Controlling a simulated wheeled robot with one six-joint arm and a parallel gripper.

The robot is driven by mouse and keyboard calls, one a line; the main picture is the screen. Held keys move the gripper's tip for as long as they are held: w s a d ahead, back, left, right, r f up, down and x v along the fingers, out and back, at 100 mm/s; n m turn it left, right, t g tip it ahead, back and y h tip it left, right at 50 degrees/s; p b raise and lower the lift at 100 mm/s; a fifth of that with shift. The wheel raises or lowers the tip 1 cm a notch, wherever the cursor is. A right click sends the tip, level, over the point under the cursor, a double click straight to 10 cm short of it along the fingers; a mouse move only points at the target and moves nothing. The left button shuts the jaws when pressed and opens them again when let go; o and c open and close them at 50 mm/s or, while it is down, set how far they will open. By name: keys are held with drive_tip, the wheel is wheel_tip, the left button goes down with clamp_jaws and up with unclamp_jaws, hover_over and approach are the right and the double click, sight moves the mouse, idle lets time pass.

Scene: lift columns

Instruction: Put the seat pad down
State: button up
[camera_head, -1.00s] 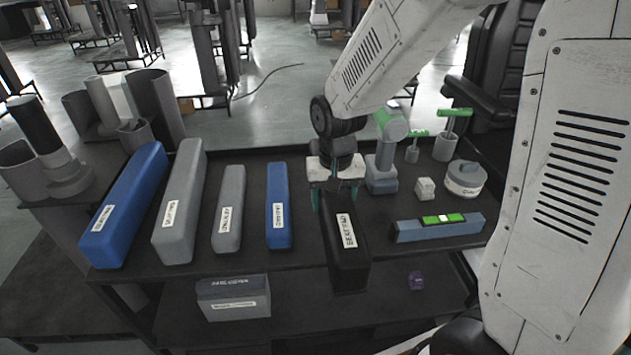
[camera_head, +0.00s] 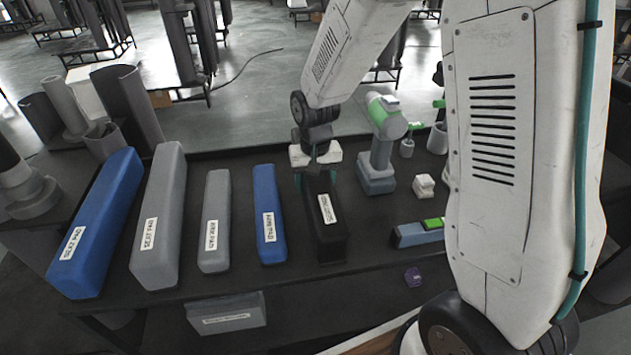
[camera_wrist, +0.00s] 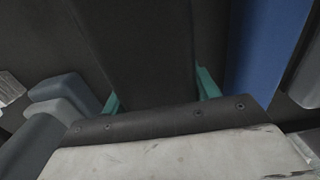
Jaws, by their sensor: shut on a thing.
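The black seat pad (camera_head: 322,232) is a long block with a white label, in line with the row of pads on the dark table. My gripper (camera_head: 316,180) is shut on its far end from above. In the wrist view the dark pad (camera_wrist: 140,50) fills the space between my teal fingertips (camera_wrist: 160,92). The pad looks close to the table top; I cannot tell whether its underside touches. Its far end is partly hidden by my gripper.
A blue pad (camera_head: 268,215) lies just left of it, with grey and blue pads (camera_head: 160,215) further left. To the right are a green-and-grey drill (camera_head: 382,145), a small white block (camera_head: 424,185) and a level (camera_head: 418,234). A grey box (camera_head: 226,313) sits on the shelf below.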

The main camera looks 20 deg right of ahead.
drive_tip(key=shift+f, duration=0.1)
drive_tip(key=o, duration=1.1)
wheel_tip(320, 180, up, 12)
drive_tip(key=shift+s+r, duration=0.1)
drive_tip(key=shift+r, duration=0.15)
drive_tip(key=s+d+r, duration=0.1)
drive_tip(key=s+r, duration=0.2)
drive_tip(key=s, duration=0.5)
drive_tip(key=s+d+r+n, duration=0.1)
drive_tip(key=s+r, duration=0.2)
drive_tip(key=s, duration=0.6)
drive_tip(key=s+d+r+n+t, duration=0.1)
drive_tip(key=s+d+r, duration=0.1)
drive_tip(key=s, duration=0.7)
drive_tip(key=shift+r, duration=0.7)
